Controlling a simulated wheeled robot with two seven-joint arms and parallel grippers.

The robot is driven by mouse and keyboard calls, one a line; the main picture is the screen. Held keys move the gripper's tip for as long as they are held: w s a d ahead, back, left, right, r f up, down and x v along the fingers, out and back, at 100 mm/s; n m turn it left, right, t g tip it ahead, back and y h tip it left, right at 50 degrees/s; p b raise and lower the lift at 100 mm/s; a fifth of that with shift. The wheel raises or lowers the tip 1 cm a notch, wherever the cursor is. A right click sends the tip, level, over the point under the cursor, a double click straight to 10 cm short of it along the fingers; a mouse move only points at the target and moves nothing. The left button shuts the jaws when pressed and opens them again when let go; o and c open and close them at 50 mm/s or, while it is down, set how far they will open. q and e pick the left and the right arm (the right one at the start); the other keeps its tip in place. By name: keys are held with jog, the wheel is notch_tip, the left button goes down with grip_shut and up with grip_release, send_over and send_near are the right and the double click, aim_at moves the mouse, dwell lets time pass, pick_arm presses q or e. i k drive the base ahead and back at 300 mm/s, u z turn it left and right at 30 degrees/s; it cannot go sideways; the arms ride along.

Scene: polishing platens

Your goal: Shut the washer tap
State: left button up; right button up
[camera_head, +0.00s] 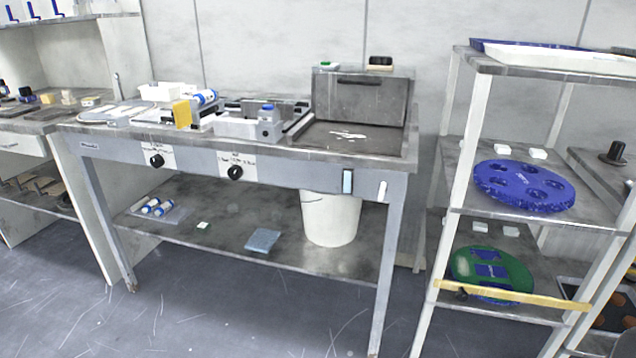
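A grey bench (300,177) stands in the middle of the view. Its front panel has a black left knob (157,160) and a black right knob (235,172), each under a small printed label too small to read. I cannot tell which part is the washer tap, or whether it is open or shut. A dark shallow basin (362,143) with its lid (360,97) raised is at the bench's right end. A white bucket (331,217) stands below it on the lower shelf. Neither of my grippers is in view.
White trays (238,128), a yellow block (182,113) and bottles crowd the bench top. A rack (469,158) on the right holds a blue disc (524,185) and a green disc (491,272), with a yellow bar across its front. The floor (220,310) before the bench is clear.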

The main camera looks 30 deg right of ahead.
aim_at(383, 188)
jog(key=u, duration=0.15)
jog(key=i, duration=0.9)
jog(key=z, duration=0.9)
jog(key=i, duration=0.4)
jog(key=z, duration=0.4)
